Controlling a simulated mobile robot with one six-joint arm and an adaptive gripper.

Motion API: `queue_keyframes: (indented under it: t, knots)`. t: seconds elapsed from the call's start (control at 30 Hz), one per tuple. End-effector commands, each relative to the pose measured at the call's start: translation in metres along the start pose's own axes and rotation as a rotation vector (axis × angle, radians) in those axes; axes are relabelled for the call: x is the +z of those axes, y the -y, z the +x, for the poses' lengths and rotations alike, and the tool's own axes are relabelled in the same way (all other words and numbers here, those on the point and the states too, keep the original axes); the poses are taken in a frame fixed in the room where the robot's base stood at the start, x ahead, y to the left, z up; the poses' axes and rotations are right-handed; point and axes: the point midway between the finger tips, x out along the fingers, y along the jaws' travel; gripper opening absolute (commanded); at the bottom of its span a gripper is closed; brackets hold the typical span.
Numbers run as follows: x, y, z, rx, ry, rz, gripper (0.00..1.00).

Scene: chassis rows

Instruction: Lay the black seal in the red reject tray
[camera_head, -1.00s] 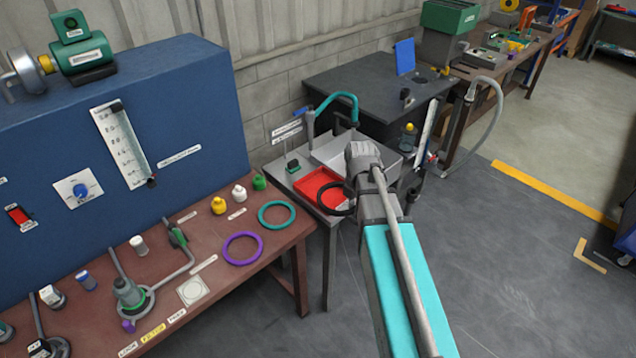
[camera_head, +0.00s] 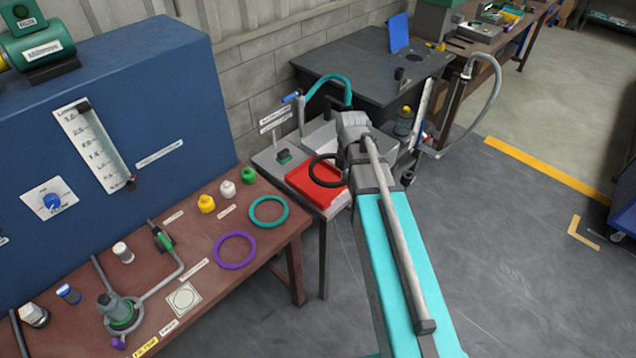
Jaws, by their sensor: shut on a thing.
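The black seal (camera_head: 312,165) is a black ring. It shows at the left side of my gripper (camera_head: 343,160), over the red reject tray (camera_head: 308,193) in the picture. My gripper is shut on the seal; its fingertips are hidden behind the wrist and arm. The red tray lies on a small grey side table, and its right part is hidden behind my arm. I cannot tell how high the seal is above the tray.
A teal ring (camera_head: 268,200) and a purple ring (camera_head: 235,234) lie on the brown bench (camera_head: 215,290) at left. A grey basin with a teal-hosed tap (camera_head: 328,82) stands behind the tray. A dark cabinet (camera_head: 350,65) is at the back.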

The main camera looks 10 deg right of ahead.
Motion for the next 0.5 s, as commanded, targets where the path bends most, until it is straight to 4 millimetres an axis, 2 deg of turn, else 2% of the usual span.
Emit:
queue_keyframes:
  t: [0.27, 0.37, 0.5]
  knots:
    - [-0.002, -0.007, 0.003, 0.000, 0.000, -0.014, 0.00]
    - [0.009, -0.012, 0.009, 0.000, 0.000, -0.016, 0.00]
    - [0.040, -0.021, 0.024, 0.001, 0.000, -0.014, 0.00]
